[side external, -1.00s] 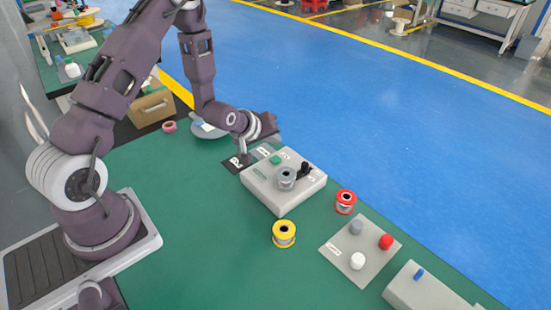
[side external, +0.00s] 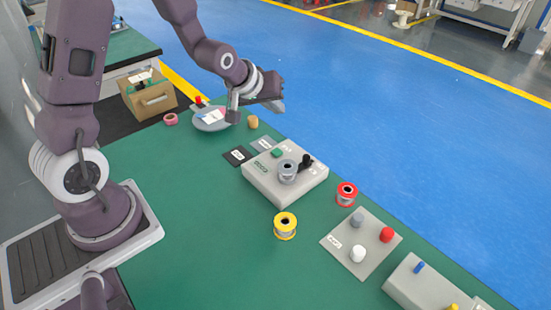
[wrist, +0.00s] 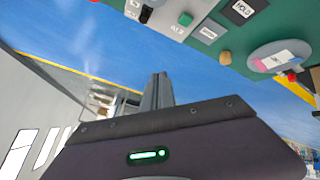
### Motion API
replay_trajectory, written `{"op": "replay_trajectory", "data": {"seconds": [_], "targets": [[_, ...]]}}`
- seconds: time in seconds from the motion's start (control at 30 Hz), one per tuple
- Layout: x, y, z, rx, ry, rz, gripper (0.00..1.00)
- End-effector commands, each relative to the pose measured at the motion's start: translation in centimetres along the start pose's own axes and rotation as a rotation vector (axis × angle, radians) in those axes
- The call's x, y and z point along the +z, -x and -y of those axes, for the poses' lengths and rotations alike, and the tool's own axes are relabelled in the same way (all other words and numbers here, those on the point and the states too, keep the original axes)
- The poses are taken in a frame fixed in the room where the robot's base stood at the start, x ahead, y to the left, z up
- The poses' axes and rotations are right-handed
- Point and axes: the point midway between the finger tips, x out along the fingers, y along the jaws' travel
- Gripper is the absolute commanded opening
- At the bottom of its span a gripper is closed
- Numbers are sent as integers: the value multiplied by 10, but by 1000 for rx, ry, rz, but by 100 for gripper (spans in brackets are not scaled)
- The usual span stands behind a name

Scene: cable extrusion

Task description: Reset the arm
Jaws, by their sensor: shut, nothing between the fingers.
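My gripper (side external: 279,105) is raised in the air above the far edge of the green table (side external: 185,215) in the side external view. It is clear of the objects on the table. In the wrist view its fingers (wrist: 159,78) are together and hold nothing. The grey machine box (side external: 262,187) stands below, with a grey spool (side external: 288,172), a green button (side external: 277,153) and a black lever (side external: 306,161) on top. The green button also shows in the wrist view (wrist: 185,19).
A yellow spool (side external: 285,226) and a red spool (side external: 347,194) stand on the table. A pegged panel (side external: 345,262) and a grey box (side external: 420,285) are at the right. A round plate (side external: 203,125) and wooden peg (side external: 252,122) stand near the far edge.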

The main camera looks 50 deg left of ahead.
Motion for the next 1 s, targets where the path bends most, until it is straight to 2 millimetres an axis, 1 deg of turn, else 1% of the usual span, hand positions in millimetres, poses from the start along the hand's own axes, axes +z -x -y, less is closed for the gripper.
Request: {"op": "replay_trajectory", "data": {"seconds": [0.03,0.07,0.1,0.17,0.2,0.27,0.3,0.4,0.5,0.6,1.0], "targets": [[-3,38,-13,3,-77,7,0],[-1,59,-18,0,-124,21,0],[4,89,-22,-4,-188,42,0],[18,135,-24,-7,-284,75,0],[29,164,-22,-6,-346,97,0],[50,205,-15,-1,-434,131,0],[64,229,-9,4,-486,153,0],[96,272,10,19,-591,201,0],[117,295,24,30,-655,234,0],[126,303,30,34,-680,250,0],[126,303,31,32,-679,252,0]]}}
